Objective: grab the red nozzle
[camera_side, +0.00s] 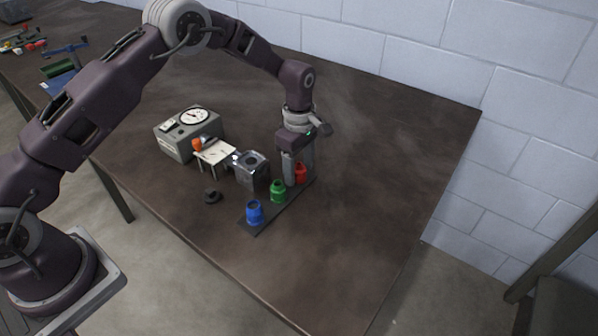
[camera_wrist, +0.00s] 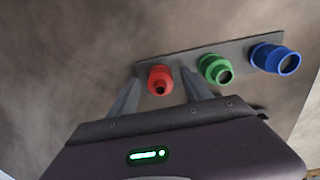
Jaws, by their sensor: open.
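The red nozzle (camera_side: 301,173) stands upright at the far end of a dark strip, partly hidden behind my gripper in the side view. In the wrist view the red nozzle (camera_wrist: 159,80) shows between the tips of my two fingers. My gripper (camera_wrist: 160,86) is open, with one finger to each side of the red nozzle. Whether the fingers touch it cannot be told. In the side view my gripper (camera_side: 296,180) points down at the far end of the strip.
A green nozzle (camera_side: 278,191) and a blue nozzle (camera_side: 255,212) stand on the same dark strip (camera_side: 262,225). A grey metal block (camera_side: 251,170) is close on the left. A gauge box (camera_side: 188,135), white stand (camera_side: 216,155) and black ring (camera_side: 212,197) are further left. The table's right side is clear.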

